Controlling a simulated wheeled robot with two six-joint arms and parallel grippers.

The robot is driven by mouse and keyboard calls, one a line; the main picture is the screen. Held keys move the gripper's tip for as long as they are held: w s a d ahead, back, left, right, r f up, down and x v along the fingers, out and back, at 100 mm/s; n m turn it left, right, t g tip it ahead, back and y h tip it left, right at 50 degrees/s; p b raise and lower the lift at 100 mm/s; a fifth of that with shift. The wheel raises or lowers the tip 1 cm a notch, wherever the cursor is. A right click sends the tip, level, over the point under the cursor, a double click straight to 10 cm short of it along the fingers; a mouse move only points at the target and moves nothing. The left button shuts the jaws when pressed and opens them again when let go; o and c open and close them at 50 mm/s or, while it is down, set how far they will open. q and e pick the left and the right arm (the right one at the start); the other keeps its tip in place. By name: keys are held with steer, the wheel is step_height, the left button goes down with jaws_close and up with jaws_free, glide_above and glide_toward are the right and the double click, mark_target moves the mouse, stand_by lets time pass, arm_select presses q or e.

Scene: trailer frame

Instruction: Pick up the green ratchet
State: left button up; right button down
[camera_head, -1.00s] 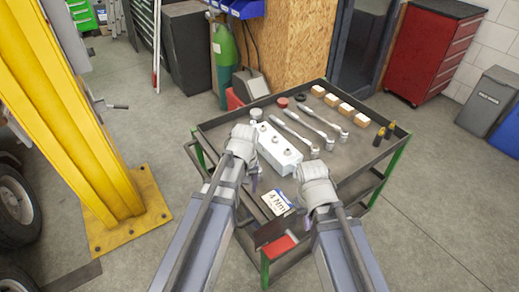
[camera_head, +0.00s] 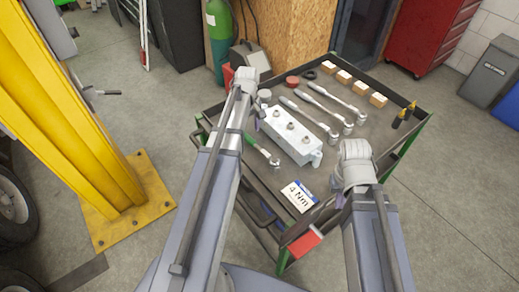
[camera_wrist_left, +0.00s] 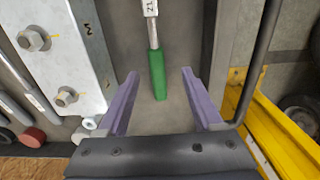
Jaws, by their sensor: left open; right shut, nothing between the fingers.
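The green ratchet (camera_head: 262,151) lies on the cart's top, to the left of the white bolted block (camera_head: 289,134). In the left wrist view its green handle (camera_wrist_left: 157,76) points toward my left gripper (camera_wrist_left: 160,73), lined up between the two purple fingers. The left gripper is open and empty; I cannot tell its exact height above the handle. In the head view the left wrist hides most of those fingers. My right gripper (camera_head: 340,200) is at the cart's front right edge, shut and empty, mostly hidden by its wrist.
The black cart (camera_head: 250,196) also holds several silver ratchets (camera_head: 325,107), wooden blocks (camera_head: 358,88), a red cap (camera_head: 292,81) and a "4 Nm" card (camera_head: 299,196). A yellow post (camera_head: 95,140) stands at the left. Cart rims rise around the tray.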

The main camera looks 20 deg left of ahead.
mark_target(253, 141)
arm_select(q)
steer(key=shift+f+b, duration=0.5)
steer(key=shift+f, duration=0.4)
steer(key=shift+r, duration=0.1)
steer(key=f+b, duration=0.2)
steer(key=d+f+b, duration=0.1)
steer(key=f+b, duration=0.1)
steer(key=shift+d+f, duration=0.1)
steer(key=shift+f, duration=0.15)
steer(key=shift+f+b, duration=0.45)
steer(key=shift+b, duration=0.15)
steer(key=shift+r, duration=0.1)
steer(key=shift+c, duration=0.3)
jaws_close()
